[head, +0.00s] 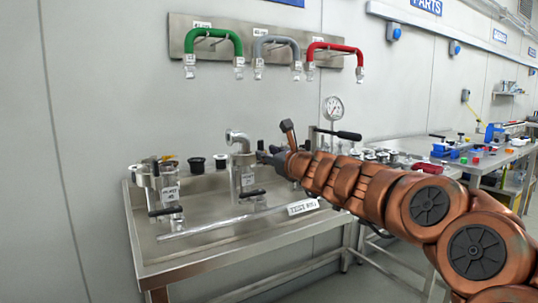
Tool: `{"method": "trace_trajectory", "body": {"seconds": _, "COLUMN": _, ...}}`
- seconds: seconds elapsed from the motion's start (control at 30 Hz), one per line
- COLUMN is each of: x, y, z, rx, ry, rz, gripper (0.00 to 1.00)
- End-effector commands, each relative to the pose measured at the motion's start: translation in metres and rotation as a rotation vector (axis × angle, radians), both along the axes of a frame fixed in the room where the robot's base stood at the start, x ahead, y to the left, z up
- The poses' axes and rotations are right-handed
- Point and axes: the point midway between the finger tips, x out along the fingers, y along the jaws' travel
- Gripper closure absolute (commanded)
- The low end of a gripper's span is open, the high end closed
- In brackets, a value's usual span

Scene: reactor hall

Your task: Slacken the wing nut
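My copper-coloured arm reaches in from the right, and my gripper (266,156) is at the upper right side of a metal vessel (243,178) with a bent pipe elbow on top. The gripper's dark fingers are small and partly hidden by the wrist. I cannot tell whether they are open or shut, or whether they touch the vessel. No wing nut can be made out; the spot by the fingers is too small and partly covered. A second metal vessel (157,186) with a tag and a black lever stands to the left.
Both vessels stand on a steel sink bench (190,262) with a raised rim. Black caps (197,165) line its back. Green (213,37), grey and red hoses hang on the wall above. A gauge (333,108) stands behind my arm. A cluttered second bench (490,158) is at right.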

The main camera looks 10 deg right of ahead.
Motion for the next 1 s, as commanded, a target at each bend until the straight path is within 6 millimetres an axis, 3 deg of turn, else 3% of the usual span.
{"method": "trace_trajectory", "body": {"seconds": 0.37, "x": 0.0027, "y": 0.0013, "z": -0.0003, "rx": -0.001, "ry": 0.0, "rz": 0.001, "gripper": 0.68}}
{"method": "trace_trajectory", "body": {"seconds": 0.67, "x": 0.0027, "y": 0.0012, "z": -0.0006, "rx": -0.001, "ry": 0.001, "rz": 0.001, "gripper": 0.99}}
{"method": "trace_trajectory", "body": {"seconds": 1.0, "x": 0.0027, "y": 0.0014, "z": -0.0009, "rx": -0.001, "ry": 0.001, "rz": 0.001, "gripper": 1.0}}
